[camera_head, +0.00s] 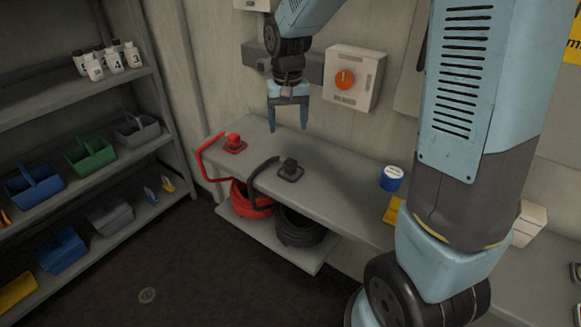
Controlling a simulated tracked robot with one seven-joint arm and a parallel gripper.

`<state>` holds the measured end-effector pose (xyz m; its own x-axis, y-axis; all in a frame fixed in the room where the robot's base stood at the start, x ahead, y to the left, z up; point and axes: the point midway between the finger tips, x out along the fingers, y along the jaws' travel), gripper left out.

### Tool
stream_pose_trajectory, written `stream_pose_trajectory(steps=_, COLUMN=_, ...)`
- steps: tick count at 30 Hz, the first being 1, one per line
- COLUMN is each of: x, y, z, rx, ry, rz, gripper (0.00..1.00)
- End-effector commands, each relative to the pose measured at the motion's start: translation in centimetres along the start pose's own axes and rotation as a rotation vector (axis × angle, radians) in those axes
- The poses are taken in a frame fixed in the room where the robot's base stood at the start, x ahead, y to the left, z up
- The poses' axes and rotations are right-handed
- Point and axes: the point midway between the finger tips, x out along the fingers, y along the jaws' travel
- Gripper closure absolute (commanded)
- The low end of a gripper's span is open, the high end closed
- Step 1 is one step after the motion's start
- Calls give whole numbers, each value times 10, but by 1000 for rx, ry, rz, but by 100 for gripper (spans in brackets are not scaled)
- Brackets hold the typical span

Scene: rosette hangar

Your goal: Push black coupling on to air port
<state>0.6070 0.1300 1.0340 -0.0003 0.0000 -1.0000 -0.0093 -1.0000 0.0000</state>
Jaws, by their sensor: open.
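The black coupling (290,171) rests on a dark base on the bench, with its black hose (262,168) bending over the front edge to a coil below. My gripper (288,127) points down with its two blue fingers spread and nothing between them. In the picture it is above the black coupling, toward the wall, and apart from it. I cannot make out a clear air port. Grey boxes (311,67) on the wall are partly hidden behind my arm.
A red coupling (234,144) with a red hose sits left on the bench (335,190). A blue, white-topped can (391,178) stands to the right. Shelves (85,170) with caddies and bottles stand left. The floor between is clear.

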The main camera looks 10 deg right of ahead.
Motion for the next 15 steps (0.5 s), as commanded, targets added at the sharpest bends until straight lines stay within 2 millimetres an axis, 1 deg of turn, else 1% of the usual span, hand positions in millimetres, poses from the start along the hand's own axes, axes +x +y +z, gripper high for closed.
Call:
stream_pose_trajectory(steps=2, x=4, y=0, z=0, rx=0, ry=-2, rz=1, gripper=27)
stream_pose_trajectory(steps=5, x=16, y=0, z=0, rx=0, ry=-4, rz=1, gripper=27)
stream_pose_trajectory(steps=12, x=58, y=1, z=1, rx=0, ry=-4, rz=1, gripper=27)
stream_pose_trajectory(steps=15, x=72, y=1, z=1, rx=0, ry=-3, rz=1, gripper=27)
